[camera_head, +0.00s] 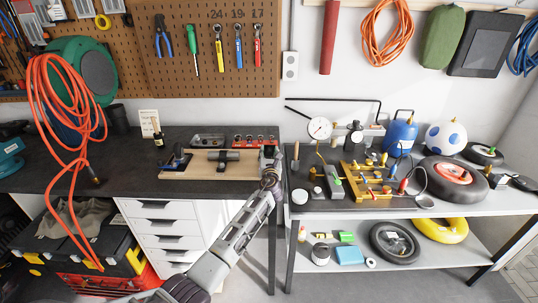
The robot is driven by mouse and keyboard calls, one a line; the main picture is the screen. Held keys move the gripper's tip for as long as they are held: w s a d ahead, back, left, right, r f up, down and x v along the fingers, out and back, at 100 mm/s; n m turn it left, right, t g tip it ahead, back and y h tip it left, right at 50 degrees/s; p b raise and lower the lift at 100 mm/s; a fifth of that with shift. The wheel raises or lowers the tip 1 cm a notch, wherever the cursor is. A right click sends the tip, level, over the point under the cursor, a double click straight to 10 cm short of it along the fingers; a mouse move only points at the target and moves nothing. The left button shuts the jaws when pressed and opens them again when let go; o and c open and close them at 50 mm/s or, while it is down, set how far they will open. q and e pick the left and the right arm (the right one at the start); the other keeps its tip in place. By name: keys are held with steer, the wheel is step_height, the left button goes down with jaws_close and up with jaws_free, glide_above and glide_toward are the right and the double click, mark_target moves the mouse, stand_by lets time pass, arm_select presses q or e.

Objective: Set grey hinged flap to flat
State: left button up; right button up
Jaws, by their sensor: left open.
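A pale wooden board (205,174) lies on the dark workbench. A grey part (222,155) sits across the board's middle. It may be the grey hinged flap, but it is too small to tell its angle or hinge. A dark and blue part (177,160) is at the board's left end. My left arm reaches up from the bottom of the view. My left gripper (268,158) is at the board's right end, open. The gripper covers that end, and I cannot tell whether it touches anything there. My right gripper is not in view.
A tray of small parts (255,141) and a grey tray (208,140) stand behind the board. An orange hose (62,110) hangs at the left. A grey table (300,207) crowded with tools and a tire (452,182) stands at the right. Bench space left of the board is clear.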

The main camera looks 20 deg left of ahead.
arm_select(q)
steer(key=shift+w+a, duration=0.1)
steer(key=shift+w, duration=0.1)
jaws_close()
stand_by(0.3)
